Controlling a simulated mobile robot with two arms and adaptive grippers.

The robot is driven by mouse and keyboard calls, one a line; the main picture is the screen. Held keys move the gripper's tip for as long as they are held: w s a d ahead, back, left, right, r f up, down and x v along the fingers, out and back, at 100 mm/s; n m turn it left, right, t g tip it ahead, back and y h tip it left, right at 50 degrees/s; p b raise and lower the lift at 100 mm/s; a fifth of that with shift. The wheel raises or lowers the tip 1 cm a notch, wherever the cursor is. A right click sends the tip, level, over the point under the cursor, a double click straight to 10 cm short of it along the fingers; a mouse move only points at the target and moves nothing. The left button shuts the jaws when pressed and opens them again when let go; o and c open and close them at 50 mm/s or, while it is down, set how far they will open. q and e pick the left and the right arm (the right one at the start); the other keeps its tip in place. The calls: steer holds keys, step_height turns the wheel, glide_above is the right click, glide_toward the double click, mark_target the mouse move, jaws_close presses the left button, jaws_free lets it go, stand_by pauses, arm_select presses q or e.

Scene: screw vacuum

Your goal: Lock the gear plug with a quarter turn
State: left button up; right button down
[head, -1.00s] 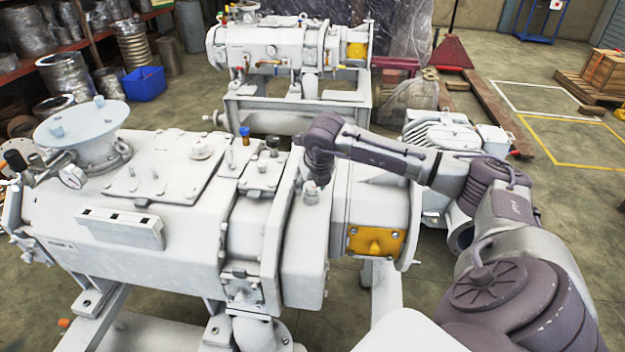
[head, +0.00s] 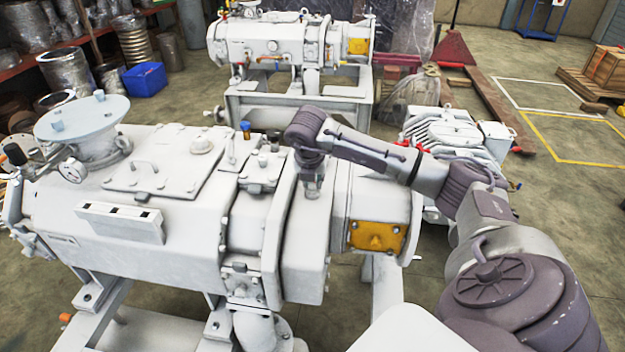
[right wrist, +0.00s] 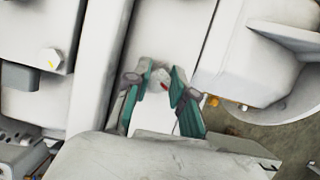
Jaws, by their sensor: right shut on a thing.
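The large white screw vacuum pump (head: 75,242) fills the front left and middle. My right gripper (head: 313,190) reaches down from above onto the white gear housing (head: 305,262), between the pump's main body and the orange plate. In the right wrist view, my right gripper's (right wrist: 162,84) two teal fingers close around the small whitish gear plug (right wrist: 160,75) on the housing's top. A small red spot shows beside the plug. The plug's base and threads are hidden, so its seating cannot be told. My left gripper is not in view.
An orange plate (head: 376,237) sits on the pump's end, right of the housing. Several fittings and a blue-capped part (head: 246,131) stand up left of my gripper. A second pump (head: 275,42) stands behind. Open floor (head: 545,205) lies to the right.

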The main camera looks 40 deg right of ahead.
steer(key=m, duration=0.2)
steer(key=m+g, duration=0.1)
steer(key=m, duration=0.1)
steer(key=shift+g+h, duration=0.3)
steer(key=shift+h, duration=0.1)
steer(key=c, duration=0.9)
jaws_free()
steer(key=shift+f, duration=0.1)
steer(key=v, duration=1.2)
